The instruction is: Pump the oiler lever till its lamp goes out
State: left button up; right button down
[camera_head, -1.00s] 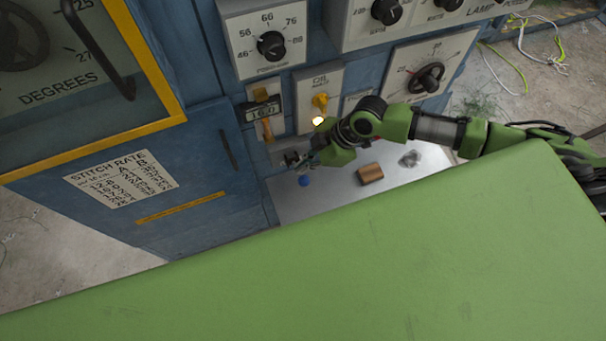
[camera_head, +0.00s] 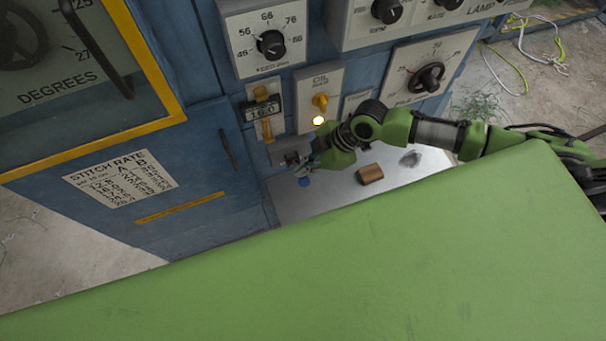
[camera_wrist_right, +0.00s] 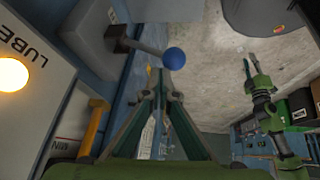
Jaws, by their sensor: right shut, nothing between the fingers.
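The oiler's lever is a dark rod (camera_wrist_right: 143,46) with a blue ball (camera_wrist_right: 174,58) at its end, and the ball also shows in the head view (camera_head: 304,181). The round lamp glows warm yellow-white in the head view (camera_head: 318,121), and on the LUBE panel in the wrist view (camera_wrist_right: 13,75). My right gripper (camera_head: 306,170) is shut and empty, its tips (camera_wrist_right: 159,73) close to the ball. I cannot tell whether they touch it. A green arm, likely my left, shows in the wrist view with its small gripper (camera_wrist_right: 249,62); its jaws are unclear.
A copper-brown cylinder (camera_head: 370,173) lies on the grey shelf (camera_head: 330,195). A dial panel (camera_head: 428,72) stands above my right arm.

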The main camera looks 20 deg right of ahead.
notch_tip(320, 180, down, 6)
jog(key=s+b, duration=0.2)
jog(key=s, duration=0.1)
jog(key=shift+b, duration=0.3)
dwell(4.2)
jog(key=shift+w+d+r, duration=0.1)
jog(key=shift+r, duration=0.15)
dwell(0.3)
jog(key=shift+w+r+p, duration=0.55)
jog(key=shift+r+p, duration=0.2)
jog(key=shift+r, duration=0.35)
jog(key=shift+w+r+p, duration=0.6)
jog(key=shift+r+p, duration=0.1)
jog(key=shift+r, duration=0.45)
jog(key=shift+w+r+p, duration=0.55)
jog(key=shift+r+p, duration=0.2)
jog(key=shift+r, duration=0.35)
jog(key=shift+w+r+p, duration=0.35)
jog(key=shift+r+p, duration=0.1)
jog(key=shift+r, duration=0.3)
jog(key=shift+w+r+p, duration=0.35)
jog(key=shift+r+p, duration=0.15)
jog(key=shift+r, duration=0.25)
jog(key=shift+w+r+p, duration=0.35)
jog(key=shift+r+p, duration=0.1)
jog(key=shift+r, duration=0.3)
